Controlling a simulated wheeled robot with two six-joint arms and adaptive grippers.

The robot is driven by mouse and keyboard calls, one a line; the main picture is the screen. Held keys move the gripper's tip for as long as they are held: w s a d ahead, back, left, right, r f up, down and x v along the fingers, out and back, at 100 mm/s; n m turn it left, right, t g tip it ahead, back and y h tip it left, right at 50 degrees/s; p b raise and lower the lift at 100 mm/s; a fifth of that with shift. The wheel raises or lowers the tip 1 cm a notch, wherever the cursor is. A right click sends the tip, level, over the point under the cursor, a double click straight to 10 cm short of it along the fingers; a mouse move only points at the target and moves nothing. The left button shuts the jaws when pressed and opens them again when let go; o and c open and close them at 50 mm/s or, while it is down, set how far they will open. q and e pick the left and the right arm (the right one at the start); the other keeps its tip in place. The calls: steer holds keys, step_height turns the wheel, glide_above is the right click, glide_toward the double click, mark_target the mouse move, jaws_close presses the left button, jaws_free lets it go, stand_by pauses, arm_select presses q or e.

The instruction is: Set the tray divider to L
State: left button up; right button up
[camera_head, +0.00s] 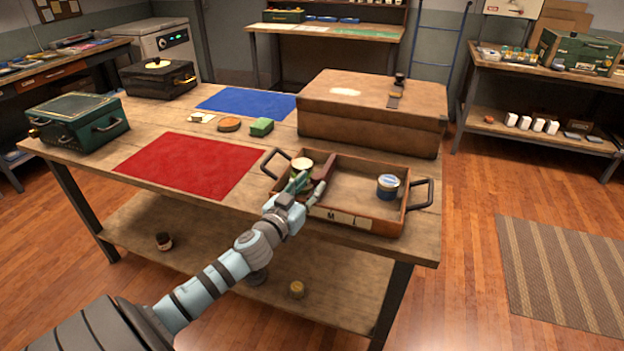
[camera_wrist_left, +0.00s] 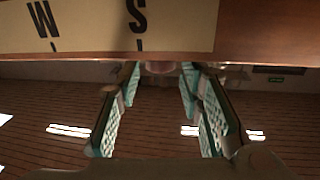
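The wooden tray (camera_head: 350,219) stands on the near right of the table, with dark handles at both ends. Its front label strip shows M and L in the head view, and M and S upside down in the wrist view (camera_wrist_left: 100,25). The reddish-brown divider (camera_head: 325,168) stands inside, left of the middle; its lower front part is hidden by my gripper. My left gripper (camera_head: 304,190) is at the tray's front wall, close to the divider. In the wrist view its fingers (camera_wrist_left: 160,95) are apart, with a blurred reddish thing beyond the tips. My right gripper is out of view.
One can (camera_head: 302,163) stands in the tray's left part and a blue-labelled can (camera_head: 388,187) in the right part. A large brown case (camera_head: 368,123) stands right behind the tray.

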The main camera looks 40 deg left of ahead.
arm_select(q)
steer(key=shift+w+a, duration=0.2)
steer(key=shift+w, duration=0.75)
jaws_close()
steer(key=shift+d, duration=0.1)
steer(key=d, duration=0.1)
steer(key=w+d+p, duration=0.1)
steer(key=d, duration=0.1)
steer(key=d+p, duration=0.1)
steer(key=shift+w+d, duration=0.25)
steer(key=shift+d, duration=0.05)
steer(key=d, duration=0.2)
steer(key=w+d, duration=0.1)
steer(key=d, duration=0.1)
steer(key=w+d, duration=0.1)
steer(key=d, duration=0.2)
steer(key=shift+w, duration=0.2)
steer(key=shift+a, duration=0.1)
jaws_free()
